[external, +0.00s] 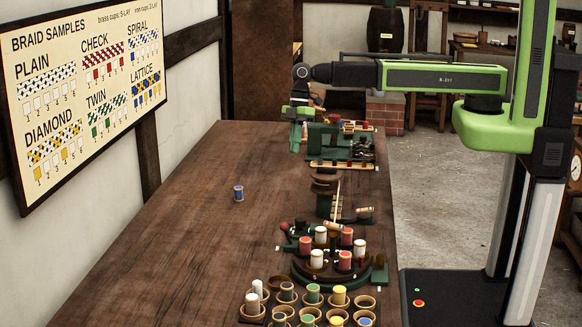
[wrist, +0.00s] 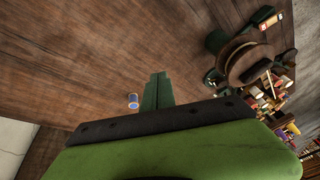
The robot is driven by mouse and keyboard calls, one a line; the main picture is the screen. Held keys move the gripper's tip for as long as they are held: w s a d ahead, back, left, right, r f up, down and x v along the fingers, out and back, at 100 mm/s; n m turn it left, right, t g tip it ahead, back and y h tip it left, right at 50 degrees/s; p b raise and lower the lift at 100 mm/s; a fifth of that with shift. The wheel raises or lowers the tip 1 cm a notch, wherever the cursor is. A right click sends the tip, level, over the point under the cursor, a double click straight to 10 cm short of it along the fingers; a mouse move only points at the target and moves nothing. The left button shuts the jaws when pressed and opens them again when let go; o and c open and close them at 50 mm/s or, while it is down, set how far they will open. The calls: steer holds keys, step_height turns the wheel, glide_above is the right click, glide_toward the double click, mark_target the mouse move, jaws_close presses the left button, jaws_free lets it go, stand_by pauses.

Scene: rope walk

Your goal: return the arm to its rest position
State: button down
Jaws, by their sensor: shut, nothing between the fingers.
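My gripper (external: 296,137) hangs at the end of my outstretched arm, pointing down above the far part of the wooden table (external: 185,200). In the wrist view my gripper (wrist: 158,80) shows two dark green fingers close together, shut with nothing between them. My green and black arm reaches left from its column over the table's right side. A blue spool (external: 238,193) stands alone on the table, nearer the camera than my gripper. It also shows in the wrist view (wrist: 132,100), left of the fingers.
A round carrier with red and white spools (external: 331,252) stands at the table's right edge. Several small cups (external: 253,309) sit at the near end. Dark green machine parts (external: 325,137) stand close to my gripper. The table's left side is mostly clear, beside the wall with a sample board (external: 85,90).

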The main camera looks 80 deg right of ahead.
steer(key=s+d+f+m+h, duration=0.1)
steer(key=s+d+m+h, duration=0.2)
steer(key=s+d+m, duration=0.7)
steer(key=s+d, duration=0.3)
steer(key=d, duration=0.2)
steer(key=shift+s+d+f+m+g+h, duration=0.15)
steer(key=shift+s+d+m+g+h, duration=0.1)
steer(key=shift+m+g+h, duration=0.15)
